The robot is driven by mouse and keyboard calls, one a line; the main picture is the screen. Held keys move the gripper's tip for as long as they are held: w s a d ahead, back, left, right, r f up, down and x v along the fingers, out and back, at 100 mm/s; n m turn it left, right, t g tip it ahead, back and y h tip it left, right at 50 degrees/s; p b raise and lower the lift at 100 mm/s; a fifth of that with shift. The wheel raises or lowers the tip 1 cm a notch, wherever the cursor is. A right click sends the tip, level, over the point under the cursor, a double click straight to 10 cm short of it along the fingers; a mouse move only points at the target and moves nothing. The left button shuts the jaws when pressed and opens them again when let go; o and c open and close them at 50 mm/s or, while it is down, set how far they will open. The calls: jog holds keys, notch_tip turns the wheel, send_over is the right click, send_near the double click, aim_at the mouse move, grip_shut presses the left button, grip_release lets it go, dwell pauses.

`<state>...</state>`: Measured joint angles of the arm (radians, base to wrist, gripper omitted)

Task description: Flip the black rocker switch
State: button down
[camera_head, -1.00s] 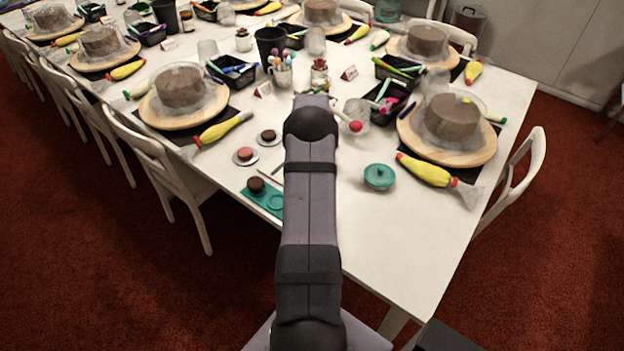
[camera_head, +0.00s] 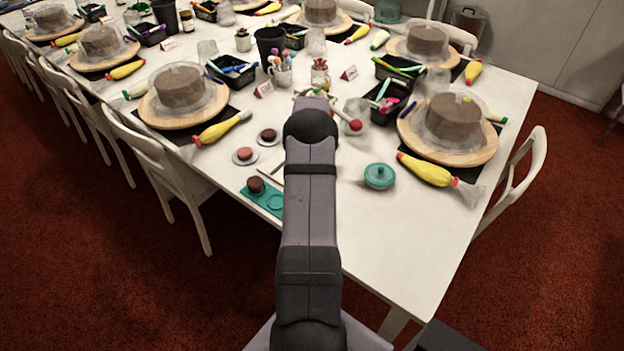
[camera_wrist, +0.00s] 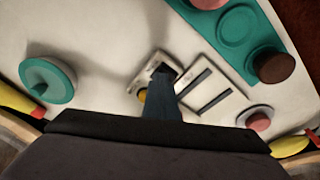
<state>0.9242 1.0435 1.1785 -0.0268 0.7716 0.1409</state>
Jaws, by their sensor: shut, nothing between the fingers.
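A small off-white plate (camera_wrist: 140,84) lies on the table in the wrist view, with a dark rocker piece (camera_wrist: 167,71) and a yellow round part (camera_wrist: 142,95) on it. My gripper (camera_wrist: 165,82) is shut and empty. Its fingertips are over the dark rocker, which they partly cover; I cannot tell whether they touch it or which way it is tipped. In the head view my arm hides the gripper and this plate.
Beside the plate is a pale panel with two dark slots (camera_wrist: 201,77). The table's near right corner is clear.

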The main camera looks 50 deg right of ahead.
jog(key=shift+r, duration=0.1)
notch_tip(320, 180, up, 7)
jog(key=p, duration=0.4)
dwell(0.5)
dwell(0.4)
